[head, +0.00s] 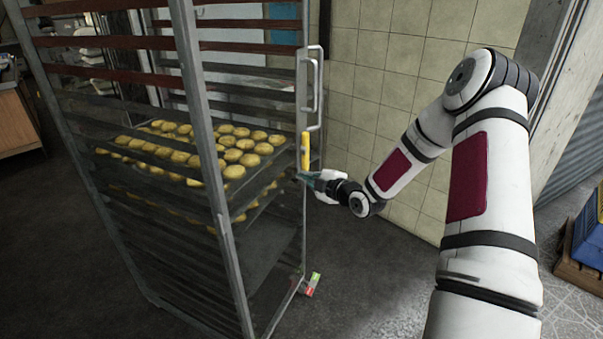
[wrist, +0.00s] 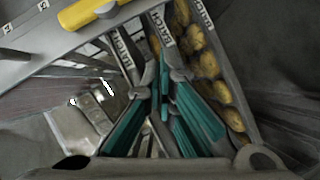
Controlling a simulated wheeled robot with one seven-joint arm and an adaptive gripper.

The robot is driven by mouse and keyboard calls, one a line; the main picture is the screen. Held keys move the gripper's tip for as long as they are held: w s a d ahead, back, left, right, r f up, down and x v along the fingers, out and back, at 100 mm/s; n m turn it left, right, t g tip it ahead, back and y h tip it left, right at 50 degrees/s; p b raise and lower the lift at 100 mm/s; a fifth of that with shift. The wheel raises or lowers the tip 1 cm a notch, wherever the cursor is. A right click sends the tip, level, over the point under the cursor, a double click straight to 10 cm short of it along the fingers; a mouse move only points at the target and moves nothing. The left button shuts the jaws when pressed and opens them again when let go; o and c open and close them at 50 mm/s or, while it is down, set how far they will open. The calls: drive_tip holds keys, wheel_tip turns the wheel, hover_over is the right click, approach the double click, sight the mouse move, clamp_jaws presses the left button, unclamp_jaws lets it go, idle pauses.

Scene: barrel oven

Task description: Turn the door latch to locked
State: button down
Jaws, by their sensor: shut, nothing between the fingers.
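A yellow handle (head: 305,151) sits on the right upright post of the tall metal rack; it looks like the latch, but no label tells me so. It stands nearly upright in the head view. It also shows at the upper left of the wrist view, as a yellow bar (wrist: 90,10) with a grey end. My gripper (head: 298,176) is just below the yellow handle, close to the post. In the wrist view my teal-padded fingers (wrist: 162,92) are together and hold nothing. I cannot tell whether the fingertips touch the post.
The metal rack (head: 216,190) holds trays of several round yellow buns (head: 200,150). A grey bar handle (head: 311,85) stands above the yellow one. A red and green piece (head: 312,285) is low on the rack. A tiled wall (head: 375,75) is behind my arm.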

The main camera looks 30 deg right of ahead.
sight(299, 170)
drive_tip(key=x, duration=0.3)
drive_tip(key=shift+w+a+f, duration=0.1)
drive_tip(key=shift+w, duration=0.2)
drive_tip(key=shift+w+d+f, duration=0.55)
drive_tip(key=shift+w+d, duration=0.2)
drive_tip(key=shift+w, duration=0.15)
drive_tip(key=shift+w+d+f+b, duration=0.3)
drive_tip(key=shift+w+d, duration=0.05)
drive_tip(key=shift+w, duration=0.25)
drive_tip(key=shift+f, duration=0.1)
drive_tip(key=b, duration=0.1)
drive_tip(key=f+n+b, duration=0.1)
drive_tip(key=b, duration=0.1)
drive_tip(key=shift+w+d+f+t, duration=0.25)
drive_tip(key=shift+w+t, duration=0.1)
drive_tip(key=shift+t, duration=0.05)
drive_tip(key=n+b, duration=0.1)
drive_tip(key=b, duration=0.1)
drive_tip(key=d+f+n+t+b, duration=0.1)
drive_tip(key=b, duration=0.1)
drive_tip(key=shift+w+d+f+b, duration=0.15)
drive_tip(key=shift+w+b, duration=0.2)
drive_tip(key=shift+w, duration=0.05)
drive_tip(key=shift+w+d+n+t+b, duration=0.15)
drive_tip(key=shift+d+n+t+b, duration=0.1)
drive_tip(key=shift+n+t+b, duration=0.45)
drive_tip(key=shift+b, duration=0.3)
